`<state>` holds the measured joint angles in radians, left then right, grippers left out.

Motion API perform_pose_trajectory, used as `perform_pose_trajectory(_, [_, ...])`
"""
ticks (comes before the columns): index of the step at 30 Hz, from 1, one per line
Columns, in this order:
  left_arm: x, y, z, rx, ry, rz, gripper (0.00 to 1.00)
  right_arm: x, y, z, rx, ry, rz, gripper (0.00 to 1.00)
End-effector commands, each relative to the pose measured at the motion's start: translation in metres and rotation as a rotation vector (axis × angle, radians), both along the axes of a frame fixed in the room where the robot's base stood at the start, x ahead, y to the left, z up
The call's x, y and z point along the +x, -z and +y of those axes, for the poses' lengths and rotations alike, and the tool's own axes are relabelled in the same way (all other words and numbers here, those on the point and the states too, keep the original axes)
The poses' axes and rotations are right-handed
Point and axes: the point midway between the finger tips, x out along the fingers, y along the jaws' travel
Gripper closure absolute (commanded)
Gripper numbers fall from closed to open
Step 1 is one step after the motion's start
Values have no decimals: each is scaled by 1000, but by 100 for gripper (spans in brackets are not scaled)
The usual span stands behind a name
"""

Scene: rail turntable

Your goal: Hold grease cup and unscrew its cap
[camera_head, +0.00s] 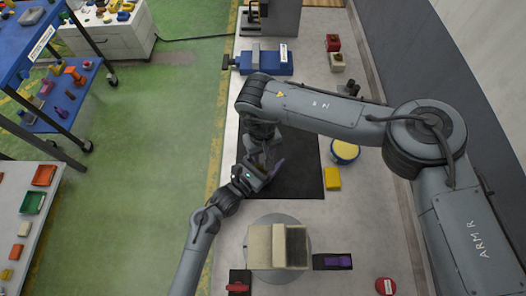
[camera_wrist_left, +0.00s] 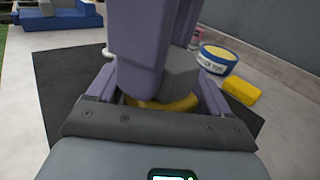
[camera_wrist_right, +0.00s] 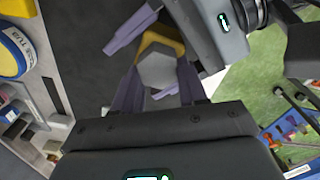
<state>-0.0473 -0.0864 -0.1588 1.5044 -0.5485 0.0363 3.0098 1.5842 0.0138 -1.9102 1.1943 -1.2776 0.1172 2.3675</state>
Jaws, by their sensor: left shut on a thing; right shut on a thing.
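The grease cup shows as a yellow part (camera_wrist_left: 165,103) under a grey hexagonal cap (camera_wrist_left: 181,75) in the left wrist view. In the right wrist view the grey cap (camera_wrist_right: 158,73) lies in front of the yellow part (camera_wrist_right: 160,43). My left gripper (camera_head: 264,174) is shut on the yellow cup body. My right gripper (camera_head: 258,160) reaches down from above and is shut on the grey cap. Cap and body are close together; whether the threads are engaged is hidden by the fingers. In the head view my arms mostly hide the cup above the black mat (camera_head: 300,181).
A blue tub with a yellow lid (camera_head: 345,150) and a yellow block (camera_head: 333,178) stand right of the mat. A blue vise (camera_head: 265,63) is behind. A turntable (camera_head: 262,220) bearing a beige block is in front, beside a purple item (camera_head: 338,261).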

Motion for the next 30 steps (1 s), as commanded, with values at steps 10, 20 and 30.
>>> perform_pose_trajectory(10, [0, 0, 1, -1, -1, 0, 75, -2, 0, 2, 1, -368, 2, 95])
perform_pose_trajectory(20, [1, 0, 1, -2, -2, 1, 75, -2, 0, 2, -1, -511, 0, 95])
perform_pose_trajectory(30, [1, 0, 1, -2, -3, 1, 75, -3, 0, 2, -1, -591, 1, 95])
